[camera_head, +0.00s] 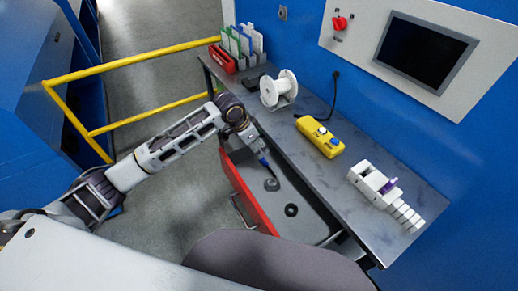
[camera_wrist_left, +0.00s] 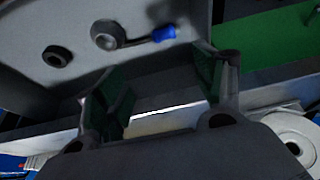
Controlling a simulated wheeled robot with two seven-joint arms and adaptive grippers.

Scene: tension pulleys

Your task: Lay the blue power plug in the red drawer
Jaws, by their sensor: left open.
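The red drawer (camera_head: 246,196) is pulled out below the workbench, and its grey inside also shows in the left wrist view (camera_wrist_left: 45,20). The blue power plug (camera_wrist_left: 164,33) appears within the drawer's outline, beyond my open fingertips. In the head view the plug (camera_head: 263,161) shows just below my left gripper (camera_head: 252,145), tilted, its dark end towards a grey round part. I cannot tell whether it rests on the drawer floor. My left gripper, also in the wrist view (camera_wrist_left: 160,88), is open with nothing between its fingers. My right gripper is not in view.
A grey round part (camera_head: 272,184) and a black ring (camera_head: 291,210) lie in the drawer. On the workbench (camera_head: 285,133) stand a white spool (camera_head: 279,90), a yellow control box (camera_head: 320,137) and a white fixture (camera_head: 370,184). A yellow railing (camera_head: 150,118) stands behind my arm.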

